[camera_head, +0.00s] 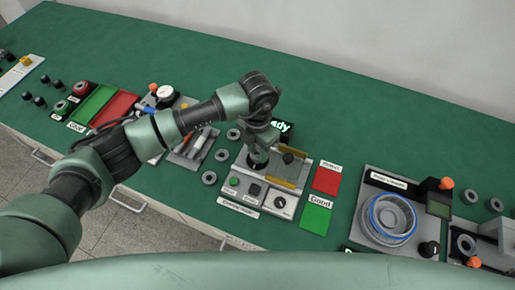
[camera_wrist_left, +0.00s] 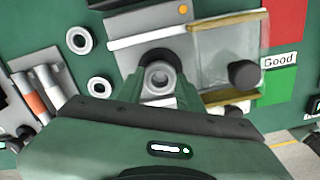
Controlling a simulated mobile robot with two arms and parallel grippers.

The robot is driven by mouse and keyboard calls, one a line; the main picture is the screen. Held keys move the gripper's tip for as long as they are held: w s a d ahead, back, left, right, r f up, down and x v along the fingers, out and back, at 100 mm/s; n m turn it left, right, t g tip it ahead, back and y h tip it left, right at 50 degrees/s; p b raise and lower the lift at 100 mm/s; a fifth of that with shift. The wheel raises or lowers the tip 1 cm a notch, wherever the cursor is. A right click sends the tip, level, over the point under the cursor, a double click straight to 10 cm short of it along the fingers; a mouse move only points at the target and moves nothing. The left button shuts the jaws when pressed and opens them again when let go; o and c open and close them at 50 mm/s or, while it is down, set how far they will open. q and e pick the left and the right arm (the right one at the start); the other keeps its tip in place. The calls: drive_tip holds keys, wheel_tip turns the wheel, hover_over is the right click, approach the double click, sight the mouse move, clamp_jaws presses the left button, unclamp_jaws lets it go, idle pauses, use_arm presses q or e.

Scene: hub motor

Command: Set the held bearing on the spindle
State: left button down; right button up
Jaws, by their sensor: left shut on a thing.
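My left gripper (camera_head: 257,160) points down over the grey test station (camera_head: 270,205) in the middle of the table. In the left wrist view its fingers (camera_wrist_left: 158,88) are shut on a small grey ring-shaped bearing (camera_wrist_left: 158,76), which lies flat between the fingertips. The bearing is over the left part of the station, beside the clear cover (camera_wrist_left: 222,50) with a black knob (camera_wrist_left: 243,74). I cannot make out the spindle; it seems hidden under the bearing and fingers. I cannot tell whether the bearing touches anything below. My right gripper is not in view.
Loose bearings (camera_head: 222,155) lie left of the station. A red card (camera_head: 327,180) and a green "Good" card (camera_head: 315,219) lie to its right. Another station with a blue-rimmed ring (camera_head: 391,217) stands at the right. The back of the green table (camera_head: 370,110) is clear.

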use_arm(q)
drive_tip(key=shift+f+b, duration=0.65)
drive_tip(key=shift+f, duration=0.1)
idle(0.4)
idle(0.4)
drive_tip(key=shift+c, duration=2.2)
unclamp_jaws()
drive_tip(key=shift+d+r+p, duration=0.15)
drive_tip(key=shift+r+p, duration=1)
drive_tip(key=shift+r, duration=0.95)
drive_tip(key=shift+s+d+r+p, duration=0.1)
drive_tip(key=shift+r+p, duration=0.3)
drive_tip(key=shift+r, duration=0.35)
drive_tip(key=shift+a+r+p, duration=0.25)
drive_tip(key=shift+r+p, duration=0.1)
drive_tip(key=shift+r, duration=0.4)
